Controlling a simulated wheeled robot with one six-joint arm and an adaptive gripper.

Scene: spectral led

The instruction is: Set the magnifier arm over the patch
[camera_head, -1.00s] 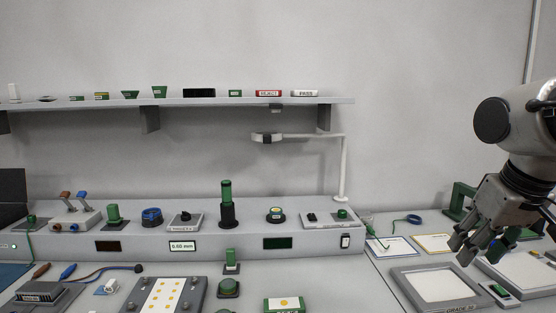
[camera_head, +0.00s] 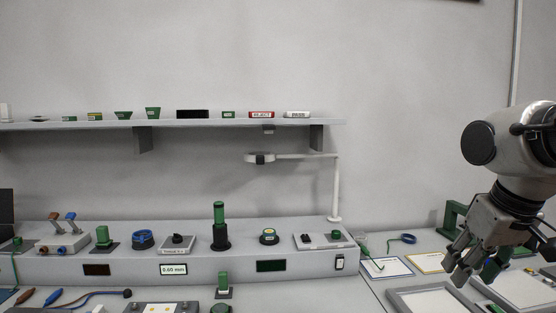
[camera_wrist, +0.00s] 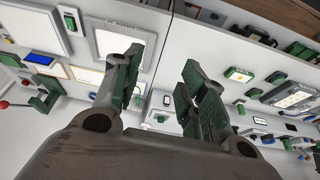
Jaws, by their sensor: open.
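The magnifier arm (camera_head: 305,156) is a thin white arm reaching left from a white post (camera_head: 337,190) at the back of the console. My gripper (camera_head: 462,262) is open and empty at the right, well apart from the magnifier. Its two fingers (camera_wrist: 162,68) also show in the wrist view.
A shelf (camera_head: 220,124) with small parts and REJECT and PASS blocks spans above the console (camera_head: 215,263). Knobs, a green cylinder (camera_head: 219,225) and levers stand on the console. Framed trays (camera_head: 395,298) and a green clamp (camera_head: 453,215) lie near my gripper.

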